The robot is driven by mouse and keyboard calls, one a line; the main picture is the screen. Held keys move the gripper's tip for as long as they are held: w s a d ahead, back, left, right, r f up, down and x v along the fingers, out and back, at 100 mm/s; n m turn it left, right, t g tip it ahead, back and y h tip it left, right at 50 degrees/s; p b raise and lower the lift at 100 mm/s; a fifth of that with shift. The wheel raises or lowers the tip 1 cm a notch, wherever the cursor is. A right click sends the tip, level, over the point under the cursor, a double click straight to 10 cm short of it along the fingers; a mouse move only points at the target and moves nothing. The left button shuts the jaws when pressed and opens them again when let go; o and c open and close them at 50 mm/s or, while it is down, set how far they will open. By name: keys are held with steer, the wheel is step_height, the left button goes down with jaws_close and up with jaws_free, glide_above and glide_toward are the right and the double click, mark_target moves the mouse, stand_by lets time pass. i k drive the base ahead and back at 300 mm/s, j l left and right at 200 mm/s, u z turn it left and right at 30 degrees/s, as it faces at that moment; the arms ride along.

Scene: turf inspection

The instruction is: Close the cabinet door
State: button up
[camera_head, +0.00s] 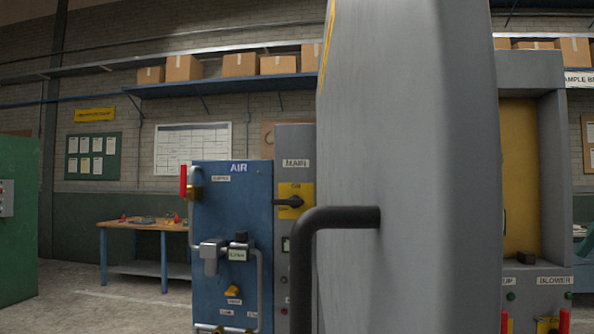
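A large grey panel (408,120), which looks like the cabinet door, stands upright very close in the middle of the camera_head view. It is seen at a steep angle, with a yellow strip along its upper left edge. A thick black bar handle (340,217) sticks out from it to the left and bends down out of the frame. The panel's top and bottom are cut off. I cannot tell where its hinge is or how far it stands open. To its right is a grey housing (553,170) with a yellow inner panel (519,165). My gripper is not in view.
A blue AIR panel (232,215) with pipes and valves and a grey MAIN panel (295,145) stand left of the door. A workbench (150,224) and a green cabinet (18,220) are farther left. Floor (110,300) is clear at lower left.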

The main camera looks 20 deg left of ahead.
mark_target(407, 219)
steer(key=k+j+z, duration=0.35)
steer(key=j, duration=0.25)
steer(key=k+j+z, duration=0.4)
steer(key=j, duration=0.15)
steer(key=k+j+z, duration=0.7)
steer(key=k+j, duration=0.15)
steer(key=k, duration=0.15)
steer(key=i+j+u, duration=0.15)
steer(key=j, duration=0.15)
steer(key=j+u, duration=0.1)
steer(key=j, duration=0.2)
steer(key=i+j+u, duration=0.15)
steer(key=k+j+z, duration=0.1)
steer(key=j, duration=0.25)
steer(key=k+j+z, duration=0.25)
steer(key=k, duration=0.35)
steer(key=i+l, duration=0.05)
steer(key=l, duration=0.05)
